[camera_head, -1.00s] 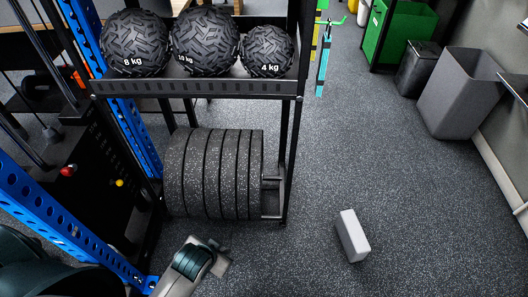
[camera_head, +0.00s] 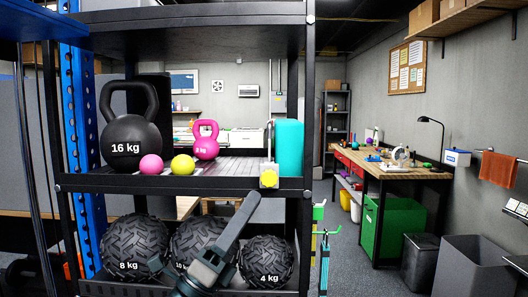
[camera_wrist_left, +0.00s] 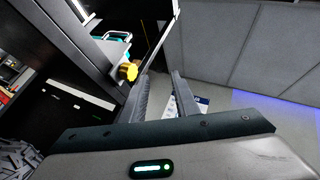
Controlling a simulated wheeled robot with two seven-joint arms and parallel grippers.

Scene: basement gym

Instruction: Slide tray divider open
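On the middle shelf in the head view, a pale metal divider (camera_head: 270,150) stands upright at the front right, with a yellow knob (camera_head: 268,179) low on its front end. The knob also shows in the left wrist view (camera_wrist_left: 130,72), left of the fingers, with part of the divider (camera_wrist_left: 112,46) behind it. My left gripper (camera_head: 250,200) is raised in front of the rack, just below and left of the knob in the picture. In the left wrist view its two fingers (camera_wrist_left: 161,78) are apart with nothing between them. My right gripper is out of view.
A teal block (camera_head: 289,146) stands right of the divider. A yellow ball (camera_head: 183,164), a pink ball (camera_head: 151,165), a pink kettlebell (camera_head: 205,140) and a black 16 kg kettlebell (camera_head: 130,140) stand on its left. Black medicine balls (camera_head: 266,262) fill the shelf below.

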